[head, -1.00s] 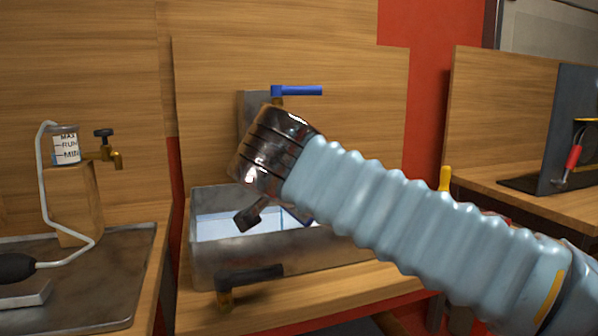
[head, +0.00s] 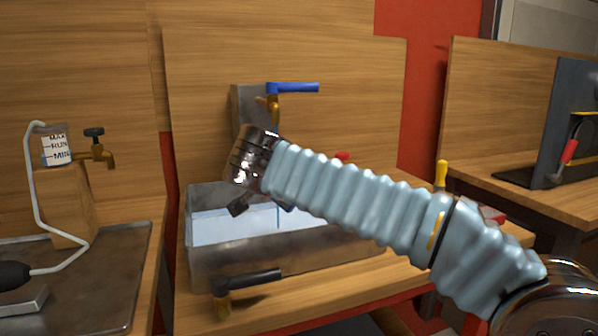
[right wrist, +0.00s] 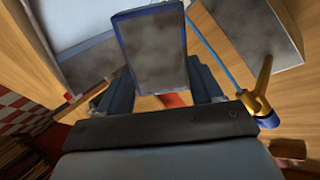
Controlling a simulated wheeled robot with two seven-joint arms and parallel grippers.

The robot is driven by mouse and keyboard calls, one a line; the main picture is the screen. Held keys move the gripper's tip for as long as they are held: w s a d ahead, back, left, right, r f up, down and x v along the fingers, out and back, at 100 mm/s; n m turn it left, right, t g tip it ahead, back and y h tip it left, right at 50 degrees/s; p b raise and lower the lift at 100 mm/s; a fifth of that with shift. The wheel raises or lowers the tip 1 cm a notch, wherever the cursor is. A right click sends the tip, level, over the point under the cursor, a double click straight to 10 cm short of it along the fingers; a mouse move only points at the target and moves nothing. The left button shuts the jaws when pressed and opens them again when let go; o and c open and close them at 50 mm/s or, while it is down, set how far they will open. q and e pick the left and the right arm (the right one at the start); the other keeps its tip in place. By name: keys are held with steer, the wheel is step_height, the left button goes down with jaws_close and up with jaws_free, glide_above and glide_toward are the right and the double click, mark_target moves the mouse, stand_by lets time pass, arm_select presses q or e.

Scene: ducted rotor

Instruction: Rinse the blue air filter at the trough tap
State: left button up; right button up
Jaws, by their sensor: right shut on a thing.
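The blue air filter (right wrist: 155,48) is a flat block with a blue frame and grey-brown, dirty-looking faces. My right gripper (right wrist: 162,88) is shut on its lower end in the right wrist view. In the head view the gripper hangs over the metal trough (head: 300,248), with the filter mostly hidden behind my arm. The trough tap (head: 291,88), with a blue lever and brass spout, is on the panel above. It also shows in the right wrist view (right wrist: 262,88). A thin blue line, seemingly running water, passes from it beside the filter, apart from it. My left gripper is out of view.
The trough holds pale water (head: 215,228) and has a brass valve with a dark handle (head: 248,281) at its front. A bottle (head: 56,147), small tap (head: 98,148) and tray (head: 105,275) stand left. A yellow-handled item (head: 441,174) stands behind my arm.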

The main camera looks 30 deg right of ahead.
steer(key=w, duration=0.2)
steer(key=w+d, duration=0.1)
steer(key=shift+w+f, duration=0.3)
steer(key=shift+f, duration=0.1)
steer(key=shift+w+d+f, duration=0.1)
steer(key=shift+w+d, duration=0.1)
steer(key=shift+w, duration=0.25)
steer(key=shift+w+d+f, duration=0.1)
steer(key=shift+w+d, duration=0.05)
steer(key=shift+w, duration=0.25)
steer(key=shift+s+d+b, duration=0.2)
steer(key=shift+d+b, duration=0.1)
steer(key=shift+d, duration=0.3)
steer(key=shift+a, duration=0.2)
steer(key=shift+w+a, duration=0.2)
steer(key=shift+a, duration=0.2)
steer(key=shift+d+b, duration=0.15)
steer(key=shift+b, duration=0.15)
